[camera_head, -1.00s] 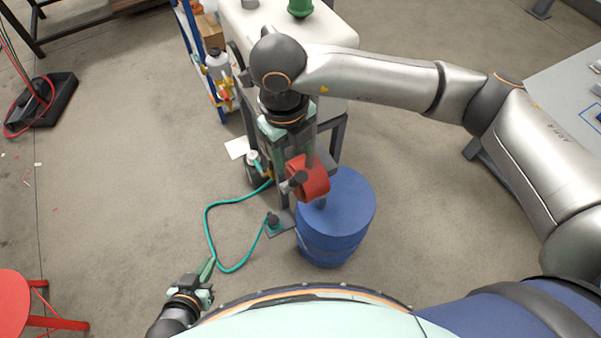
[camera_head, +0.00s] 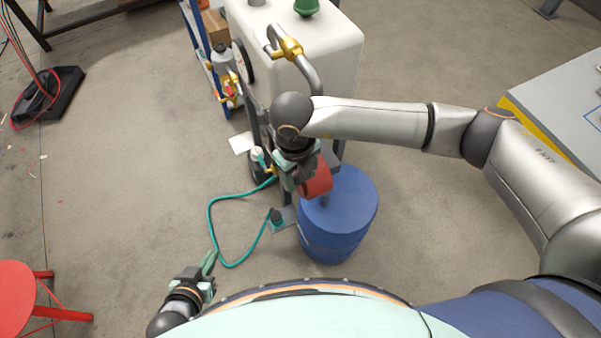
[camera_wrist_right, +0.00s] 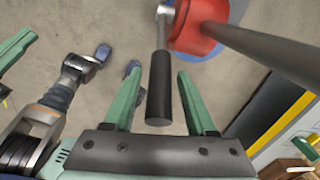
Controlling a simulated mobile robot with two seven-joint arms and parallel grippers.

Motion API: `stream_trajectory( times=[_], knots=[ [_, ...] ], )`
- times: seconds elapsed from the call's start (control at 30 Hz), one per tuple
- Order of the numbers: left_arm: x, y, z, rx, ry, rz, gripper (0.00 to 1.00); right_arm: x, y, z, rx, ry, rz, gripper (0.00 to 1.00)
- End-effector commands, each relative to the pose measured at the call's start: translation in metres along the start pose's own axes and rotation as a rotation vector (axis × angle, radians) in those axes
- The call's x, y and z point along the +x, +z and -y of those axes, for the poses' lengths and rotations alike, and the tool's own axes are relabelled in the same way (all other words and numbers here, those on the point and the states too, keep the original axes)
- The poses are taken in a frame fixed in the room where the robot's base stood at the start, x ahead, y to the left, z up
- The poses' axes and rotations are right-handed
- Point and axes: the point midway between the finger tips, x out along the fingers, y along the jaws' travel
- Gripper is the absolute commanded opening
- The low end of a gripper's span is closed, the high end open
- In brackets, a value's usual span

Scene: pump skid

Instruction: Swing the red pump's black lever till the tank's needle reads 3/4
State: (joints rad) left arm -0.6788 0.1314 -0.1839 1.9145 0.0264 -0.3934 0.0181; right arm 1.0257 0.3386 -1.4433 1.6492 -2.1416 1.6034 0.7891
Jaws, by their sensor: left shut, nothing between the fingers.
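In the right wrist view the pump's black lever (camera_wrist_right: 160,90) points down between the two green fingers of my right gripper (camera_wrist_right: 159,72). The fingers are open, with a gap on each side of the lever. The white tank (camera_head: 325,50) stands behind the pump. Its round gauge (camera_head: 243,62) is seen nearly edge-on, so I cannot read the needle. My left gripper (camera_head: 210,260) is shut and empty, low in the head view, away from the pump.
A brass-fitted pipe (camera_head: 290,48) rises near the tank. A red stool (camera_head: 15,300) is at lower left. The floor between stool and hose is clear.

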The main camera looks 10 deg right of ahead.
Motion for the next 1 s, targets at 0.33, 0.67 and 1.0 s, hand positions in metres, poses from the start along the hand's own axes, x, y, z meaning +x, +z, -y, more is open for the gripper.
stream_trajectory(
  times=[0.33, 0.67, 1.0],
  knots=[
    [0.0, 0.0, 0.0001, 0.0, 0.0, 0.0, 0.0, -0.0006, 0.0002, -0.0001, 0.0, 0.0, 0.0, 0.16],
    [0.0, 0.0, 0.0, 0.0, 0.0, 0.001, 0.0, -0.0008, 0.0002, -0.0001, 0.0, 0.0, 0.001, 0.0],
    [0.0, 0.0001, 0.0, 0.0, 0.0, 0.001, 0.0, -0.0009, 0.0003, -0.0001, 0.0, 0.0, 0.001, 0.0]
  ],
)
